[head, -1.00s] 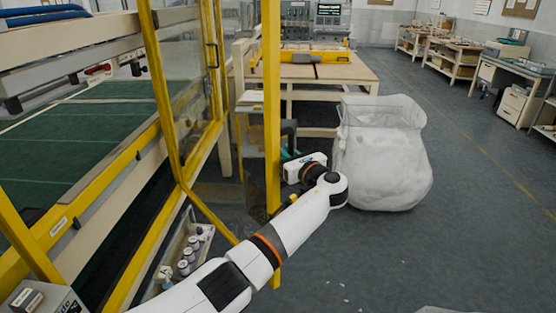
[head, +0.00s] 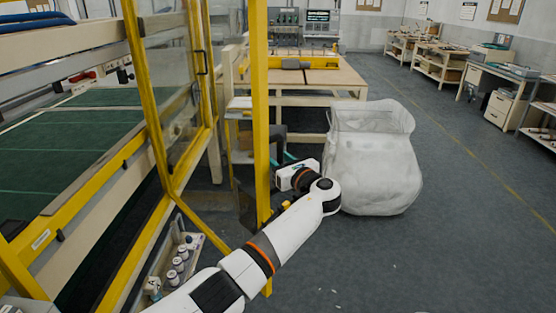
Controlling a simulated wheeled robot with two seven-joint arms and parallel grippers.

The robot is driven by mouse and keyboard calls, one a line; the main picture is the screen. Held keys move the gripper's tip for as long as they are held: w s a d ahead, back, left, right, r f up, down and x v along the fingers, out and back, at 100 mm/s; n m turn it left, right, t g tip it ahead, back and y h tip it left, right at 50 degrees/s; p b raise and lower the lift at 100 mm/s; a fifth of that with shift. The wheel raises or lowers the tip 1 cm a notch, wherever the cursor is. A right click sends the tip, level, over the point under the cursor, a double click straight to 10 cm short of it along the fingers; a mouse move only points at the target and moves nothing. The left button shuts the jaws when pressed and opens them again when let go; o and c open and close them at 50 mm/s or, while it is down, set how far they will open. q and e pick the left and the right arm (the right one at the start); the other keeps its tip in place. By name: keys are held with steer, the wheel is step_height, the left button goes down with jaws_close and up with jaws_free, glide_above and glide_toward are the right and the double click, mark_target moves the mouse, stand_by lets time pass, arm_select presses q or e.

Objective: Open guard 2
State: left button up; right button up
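A guard door (head: 260,110) with a yellow frame and a clear panel stands swung out from the machine on the left. Its upright free edge is near the middle of the head view, and its lower rail slopes down toward me. I see no number on it. My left arm reaches in from below, across the foot of this edge, and bends back at the wrist. My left gripper (head: 252,208) is low by the free edge, partly behind the yellow post. Its fingertips are hidden, so I cannot tell whether it grips the frame. My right gripper is out of view.
A large translucent bag (head: 372,165) stands on the floor just right of my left wrist. A wooden table (head: 335,76) is behind. A small rack of bottles (head: 165,268) sits low at left. The floor on the right is open.

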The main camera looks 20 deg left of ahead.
arm_select(q)
steer(key=b+v, duration=0.3)
steer(key=v, duration=0.8)
steer(key=shift+d, duration=0.3)
steer(key=shift+s+f, duration=0.15)
steer(key=shift+c, duration=0.4)
